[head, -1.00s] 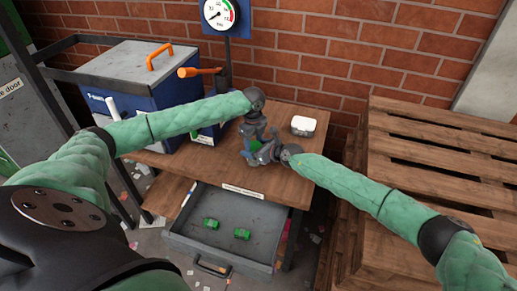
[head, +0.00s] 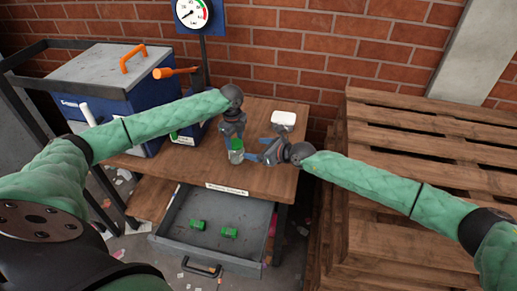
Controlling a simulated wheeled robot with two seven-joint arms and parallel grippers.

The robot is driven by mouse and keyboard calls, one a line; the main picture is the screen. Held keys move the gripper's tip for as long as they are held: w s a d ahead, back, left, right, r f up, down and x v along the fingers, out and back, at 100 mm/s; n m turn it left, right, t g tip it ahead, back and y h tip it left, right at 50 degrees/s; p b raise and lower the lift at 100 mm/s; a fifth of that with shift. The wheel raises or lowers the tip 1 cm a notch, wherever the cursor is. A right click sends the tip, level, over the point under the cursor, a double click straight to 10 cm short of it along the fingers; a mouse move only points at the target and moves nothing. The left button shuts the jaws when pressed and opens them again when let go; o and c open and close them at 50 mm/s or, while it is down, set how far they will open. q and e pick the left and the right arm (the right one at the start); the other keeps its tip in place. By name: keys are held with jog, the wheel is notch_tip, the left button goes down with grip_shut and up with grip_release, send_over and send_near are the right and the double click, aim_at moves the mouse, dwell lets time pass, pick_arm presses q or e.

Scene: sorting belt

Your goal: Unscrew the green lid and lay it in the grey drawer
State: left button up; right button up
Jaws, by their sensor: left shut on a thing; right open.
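A clear jar (head: 236,157) is on the wooden table, with the green lid (head: 237,144) at its top. My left gripper (head: 235,141) points down from above and is shut on the green lid, partly hiding it. I cannot tell whether lid and jar are still threaded together. My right gripper (head: 260,151) is open and empty, just right of the jar and apart from it. The grey drawer (head: 179,229) is pulled open below the table's front edge. Two green pieces (head: 198,225) (head: 229,232) lie inside it.
A white box (head: 284,119) stands at the table's back right. Stacked wooden pallets (head: 420,150) are on the right. Much of the drawer floor is bare.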

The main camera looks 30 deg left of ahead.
dwell(0.3)
pick_arm(q)
jog(key=o, duration=1)
jog(key=shift+r, duration=0.1)
notch_tip(320, 180, up, 6)
jog(key=shift+w+r+b, duration=0.1)
jog(key=shift+r+b, duration=0.15)
jog(key=shift+b, duration=0.8)
jog(key=shift+r, duration=0.5)
